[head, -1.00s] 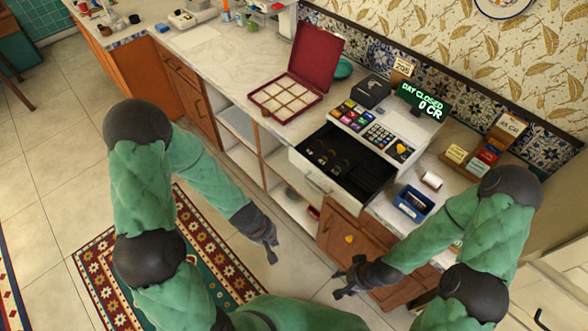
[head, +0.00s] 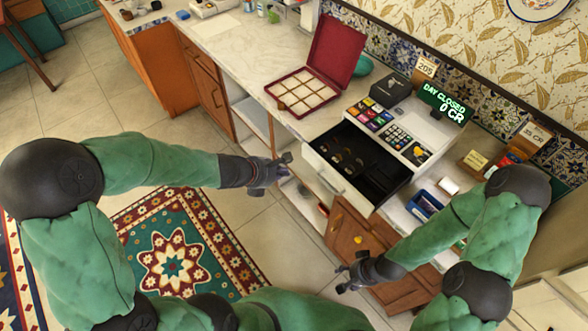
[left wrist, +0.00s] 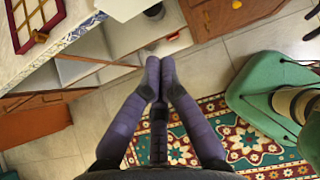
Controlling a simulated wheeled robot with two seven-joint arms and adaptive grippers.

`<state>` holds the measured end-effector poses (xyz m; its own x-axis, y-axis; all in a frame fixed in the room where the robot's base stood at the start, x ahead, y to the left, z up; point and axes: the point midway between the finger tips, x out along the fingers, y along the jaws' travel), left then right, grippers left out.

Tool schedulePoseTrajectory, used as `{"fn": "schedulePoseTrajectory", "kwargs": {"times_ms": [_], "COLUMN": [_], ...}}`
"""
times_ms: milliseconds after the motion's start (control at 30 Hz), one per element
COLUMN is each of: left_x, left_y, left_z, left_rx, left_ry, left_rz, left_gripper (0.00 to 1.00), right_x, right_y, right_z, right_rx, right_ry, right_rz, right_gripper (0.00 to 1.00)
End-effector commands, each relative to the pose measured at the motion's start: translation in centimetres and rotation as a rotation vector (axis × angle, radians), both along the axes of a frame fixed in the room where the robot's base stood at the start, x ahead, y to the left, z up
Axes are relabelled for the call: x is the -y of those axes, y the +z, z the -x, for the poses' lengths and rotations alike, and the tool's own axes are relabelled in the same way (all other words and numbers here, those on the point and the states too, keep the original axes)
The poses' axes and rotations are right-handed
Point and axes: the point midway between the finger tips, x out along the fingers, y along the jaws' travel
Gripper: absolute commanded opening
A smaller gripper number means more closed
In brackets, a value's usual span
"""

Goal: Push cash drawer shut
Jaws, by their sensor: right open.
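The cash drawer (head: 338,182) is pulled out from under the cash register (head: 412,143). Its white front hangs past the counter edge, and coins lie in its black tray. My left gripper (head: 287,161) is in front of the counter, left of the drawer front and apart from it. In the left wrist view its two purple fingers (left wrist: 160,60) come together at the tips with nothing between them. My right gripper (head: 342,280) is open and empty, low in front of the wooden cabinet, below the drawer and clear of it.
An open red box (head: 301,95) stands on the counter left of the register. A blue bin (head: 424,206) and a paper roll (head: 449,186) are to the right. Open shelves (head: 251,121) and a cabinet (head: 352,236) lie below.

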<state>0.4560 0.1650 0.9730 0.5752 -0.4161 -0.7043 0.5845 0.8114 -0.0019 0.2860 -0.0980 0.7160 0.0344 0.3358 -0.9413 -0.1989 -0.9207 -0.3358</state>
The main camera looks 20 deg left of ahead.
Motion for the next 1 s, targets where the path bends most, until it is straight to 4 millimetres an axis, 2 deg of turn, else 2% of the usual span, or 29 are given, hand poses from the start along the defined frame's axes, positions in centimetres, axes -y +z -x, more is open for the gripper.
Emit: {"fn": "schedulePoseTrajectory", "kwargs": {"times_ms": [500,700,1000], "left_x": [3.9,5.4,6.2], "left_y": [-7.1,-6.7,-6.6], "left_z": [-5.1,-7.2,-8.4], "left_rx": [-0.003,-0.002,-0.002], "left_ry": [-0.006,-0.006,-0.004], "left_rz": [-0.002,-0.004,-0.003], "left_gripper": [0.00,0.00,0.00], "right_x": [0.0,0.0,0.0], "right_y": [-4.9,-4.7,-4.8], "right_z": [0.0,0.0,0.0], "right_rx": [0.000,0.000,0.000], "right_ry": [0.000,0.000,0.000], "right_rz": [0.000,0.000,0.000], "right_gripper": [0.53,0.53,0.53]}}
